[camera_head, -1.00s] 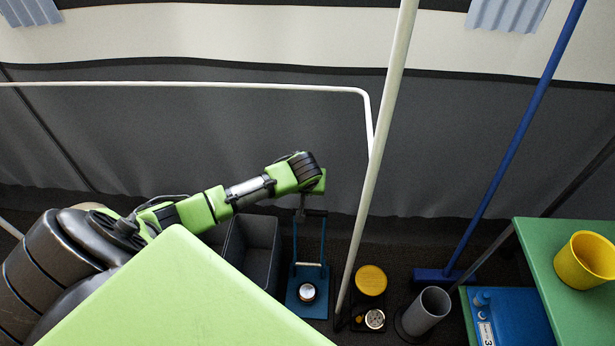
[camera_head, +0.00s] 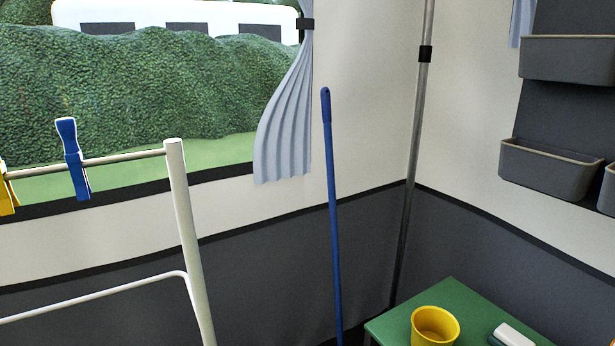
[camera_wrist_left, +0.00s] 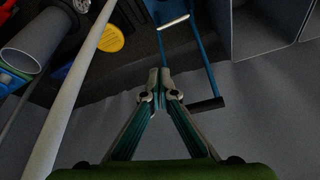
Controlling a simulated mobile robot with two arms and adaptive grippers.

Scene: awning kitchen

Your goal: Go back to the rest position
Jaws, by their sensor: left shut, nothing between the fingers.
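My left gripper (camera_wrist_left: 159,80) shows in the left wrist view, with its two fingertips together and nothing between them. It is above the floor, beside a blue frame with a black handle (camera_wrist_left: 207,105). A white pole (camera_wrist_left: 80,90) runs along its left side, apart from it. Neither gripper shows in the head view. My right gripper is in no view.
A grey tube (camera_wrist_left: 32,45), a yellow round lid (camera_wrist_left: 110,38) and a grey bin (camera_wrist_left: 262,30) surround the gripper. In the head view, a white rack post (camera_head: 190,240), a blue broom handle (camera_head: 333,215) and a green table (camera_head: 390,325) with a yellow cup (camera_head: 434,328) stand by the walls.

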